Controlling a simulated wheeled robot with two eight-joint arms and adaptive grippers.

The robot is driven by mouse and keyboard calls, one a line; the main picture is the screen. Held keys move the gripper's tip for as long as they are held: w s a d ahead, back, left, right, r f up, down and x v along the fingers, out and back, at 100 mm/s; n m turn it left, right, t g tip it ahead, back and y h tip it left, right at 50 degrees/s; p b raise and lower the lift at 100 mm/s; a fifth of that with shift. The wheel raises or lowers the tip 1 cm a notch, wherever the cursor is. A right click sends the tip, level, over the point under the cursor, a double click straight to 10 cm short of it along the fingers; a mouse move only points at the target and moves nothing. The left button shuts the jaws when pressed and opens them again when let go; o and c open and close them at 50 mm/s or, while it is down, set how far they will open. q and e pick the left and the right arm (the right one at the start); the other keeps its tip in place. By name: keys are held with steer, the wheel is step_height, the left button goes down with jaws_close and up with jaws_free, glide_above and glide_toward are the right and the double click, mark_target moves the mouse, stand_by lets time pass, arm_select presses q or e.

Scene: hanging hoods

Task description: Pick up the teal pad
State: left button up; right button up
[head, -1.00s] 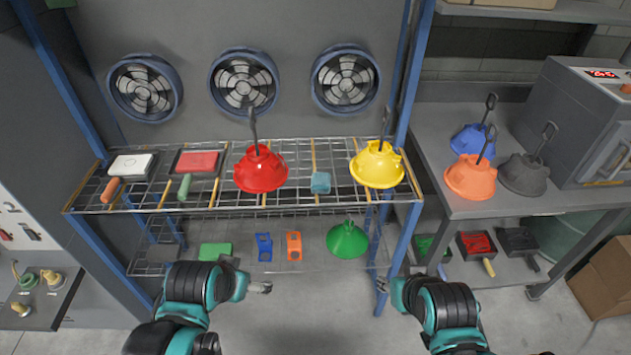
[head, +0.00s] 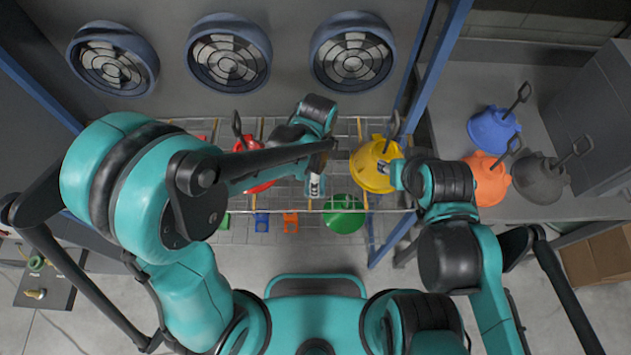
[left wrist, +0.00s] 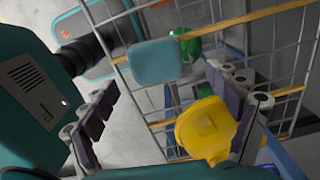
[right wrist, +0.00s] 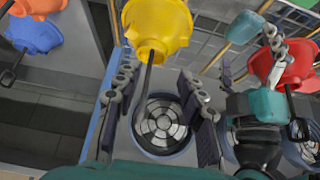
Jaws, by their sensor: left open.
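The teal pad (left wrist: 155,61) shows in the left wrist view as a flat rounded block on the wire shelf, beyond and between my left fingers. It also shows in the right wrist view (right wrist: 245,27). In the head view my left arm and gripper (head: 316,182) mostly hide it. My left gripper (left wrist: 168,85) is open and empty, close to the pad with a gap between them. My right gripper (head: 386,176) is beside the yellow hood (head: 372,168).
The red hood (head: 258,180) stands left of my left gripper, partly covered by my arm. A green hood (head: 343,214) and an orange bracket (head: 290,223) are on the lower shelf. Blue (head: 493,128), orange (head: 487,180) and dark (head: 540,178) hoods stand on the right table.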

arm_select(q)
steer(key=f, duration=0.1)
steer(key=f+b, duration=0.1)
steer(key=f, duration=0.2)
steer(key=shift+s+a+f, duration=0.2)
steer(key=shift+s+f, duration=0.05)
steer(key=shift+f, duration=0.1)
steer(key=c, duration=1.2)
steer(key=shift+o, duration=0.2)
steer(key=shift+r, duration=0.15)
step_height(320, 180, up, 4)
steer(key=p, duration=0.3)
steer(key=shift+r, duration=0.1)
steer(key=s+d+r+p, duration=0.4)
steer(key=s+d+r, duration=0.2)
steer(key=s+d, duration=0.1)
steer(key=shift+s+d+r, duration=0.3)
steer(key=shift+s+d, duration=0.05)
steer(key=shift+d, duration=0.55)
